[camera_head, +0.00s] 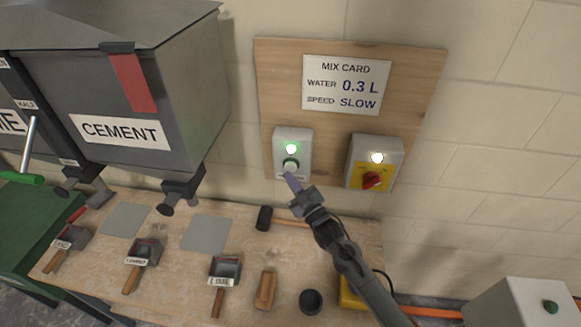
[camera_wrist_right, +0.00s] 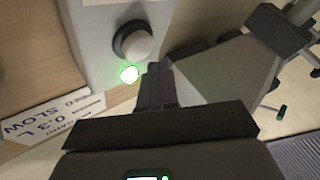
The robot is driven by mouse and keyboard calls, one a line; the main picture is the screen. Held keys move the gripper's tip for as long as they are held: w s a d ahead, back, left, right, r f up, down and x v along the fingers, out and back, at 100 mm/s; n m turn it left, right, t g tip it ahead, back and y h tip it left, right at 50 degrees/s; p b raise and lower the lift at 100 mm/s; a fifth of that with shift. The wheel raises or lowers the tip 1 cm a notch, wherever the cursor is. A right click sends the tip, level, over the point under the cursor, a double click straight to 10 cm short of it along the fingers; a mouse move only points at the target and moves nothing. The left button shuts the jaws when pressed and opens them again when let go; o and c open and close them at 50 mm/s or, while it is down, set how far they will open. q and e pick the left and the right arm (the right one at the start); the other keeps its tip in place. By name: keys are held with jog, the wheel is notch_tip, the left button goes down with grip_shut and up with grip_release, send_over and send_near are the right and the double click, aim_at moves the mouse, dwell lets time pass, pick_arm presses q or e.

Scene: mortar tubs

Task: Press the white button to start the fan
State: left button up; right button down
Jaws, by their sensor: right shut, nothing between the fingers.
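The white button (camera_head: 290,165) sits in a dark ring on the front of a grey control box (camera_head: 279,142) on the wooden board. A green lamp (camera_head: 291,149) glows above it. In the right wrist view the white button (camera_wrist_right: 138,46) stands out from the box, with the lit green lamp (camera_wrist_right: 129,74) beside it. My right gripper (camera_head: 292,183) is shut and empty, its tips just below the button in the head view. In the wrist view its fingertips (camera_wrist_right: 153,68) are close to the button and lamp; I cannot tell whether they touch. My left gripper is not in view.
A second box (camera_head: 386,150) with a red knob (camera_head: 371,180) and a lit white lamp is to the right. The mix card (camera_head: 346,85) is above. Cement hopper (camera_head: 117,131) hangs left. Scoops, a mallet (camera_head: 264,218) and a black cup (camera_head: 311,301) are on the bench below.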

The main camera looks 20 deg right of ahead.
jog(key=shift+s+a+p, duration=0.4)
jog(key=shift+s+p, duration=0.05)
jog(key=shift+s, duration=0.25)
jog(key=shift+s+a+p, duration=0.35)
jog(key=shift+s+p, duration=0.05)
jog(key=shift+s, duration=0.25)
jog(key=shift+s+a+p, duration=0.4)
jog(key=shift+s+p, duration=0.05)
jog(key=shift+s, duration=0.25)
